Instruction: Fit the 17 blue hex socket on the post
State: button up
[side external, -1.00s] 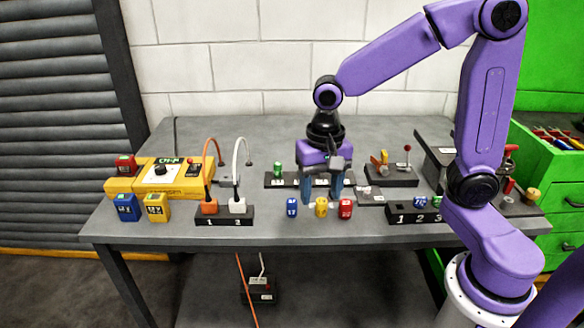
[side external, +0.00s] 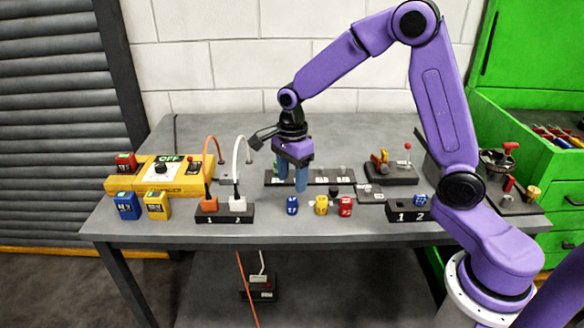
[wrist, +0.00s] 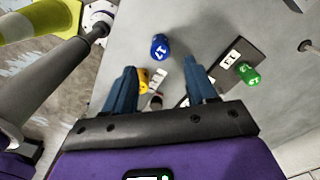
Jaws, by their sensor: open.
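The blue hex socket (side external: 292,205), marked 17, stands on the table left of the yellow one. It also shows in the wrist view (wrist: 160,47), just beyond the fingertips. My gripper (side external: 292,180) is open and empty, pointing down above and slightly behind the blue socket, not touching it. Both fingers show in the wrist view (wrist: 160,68). The black post rack (side external: 328,180) lies behind the sockets, with white labels. A green socket (wrist: 247,73) is at its left end, mostly hidden behind my gripper in the side view. I cannot tell which post is for 17.
The yellow socket (side external: 321,205) and red socket (side external: 345,206) stand close to the right of the blue one. A black block (side external: 224,214) with orange and white plugs stands left. A yellow charger box (side external: 170,176) is farther left. A lever stand (side external: 390,174) stands back right.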

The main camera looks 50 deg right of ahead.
aim_at(292, 199)
jog(key=shift+f, duration=3.55)
jog(key=c, duration=1)
jog(key=shift+r, duration=0.7)
jog(key=shift+r, duration=1.85)
